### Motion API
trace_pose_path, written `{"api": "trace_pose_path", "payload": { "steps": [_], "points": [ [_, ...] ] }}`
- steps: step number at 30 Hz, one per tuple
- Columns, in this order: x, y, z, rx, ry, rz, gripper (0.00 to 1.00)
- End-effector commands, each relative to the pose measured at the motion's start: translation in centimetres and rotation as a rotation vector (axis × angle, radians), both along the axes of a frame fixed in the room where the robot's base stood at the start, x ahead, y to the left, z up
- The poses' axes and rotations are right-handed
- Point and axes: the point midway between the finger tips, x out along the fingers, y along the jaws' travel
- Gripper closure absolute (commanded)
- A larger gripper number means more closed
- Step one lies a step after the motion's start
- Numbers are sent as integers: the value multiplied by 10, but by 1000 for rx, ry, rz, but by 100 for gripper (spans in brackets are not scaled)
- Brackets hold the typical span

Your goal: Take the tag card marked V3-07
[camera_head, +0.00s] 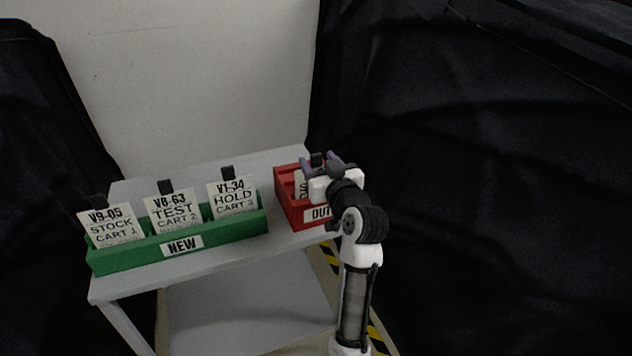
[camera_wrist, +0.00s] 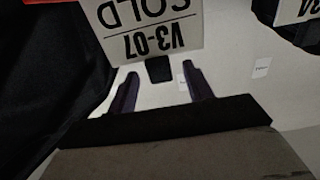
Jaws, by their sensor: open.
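The tag card marked V3-07 SOLD (camera_wrist: 150,25) shows upside down in the wrist view, with a black tab (camera_wrist: 158,69) at its edge. In the head view a sliver of this card (camera_head: 299,186) shows in the red OUT tray (camera_head: 284,205); my gripper hides the rest. My gripper (camera_head: 320,162) is open over the tray. In the wrist view my gripper's fingers (camera_wrist: 160,72) stand on either side of the tab, with gaps on both sides. I cannot tell whether the tab lies fully between them in depth.
A green NEW tray (camera_head: 220,235) holds cards V9-05 (camera_head: 112,224), V8-63 (camera_head: 174,212) and V1-34 (camera_head: 232,197), each with a black tab. Both trays stand on a grey cart (camera_head: 190,270). Black covers (camera_head: 470,180) hang close on the right.

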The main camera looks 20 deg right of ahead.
Motion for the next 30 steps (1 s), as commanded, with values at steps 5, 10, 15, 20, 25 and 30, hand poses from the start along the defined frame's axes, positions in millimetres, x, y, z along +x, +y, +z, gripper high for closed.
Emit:
{"api": "trace_pose_path", "payload": {
  "steps": [5, 10, 15, 20, 25, 30],
  "points": [
    [20, 1, 1, 1, 1, 2, 49],
    [22, 1, 0, 1, 0, 1, 49],
    [22, 1, 0, 1, 0, 1, 61],
    [21, 1, 0, 1, 0, 1, 82],
    [21, 1, 0, 1, 0, 1, 100],
    [21, 1, 0, 1, -1, 1, 100]
  ]
}}
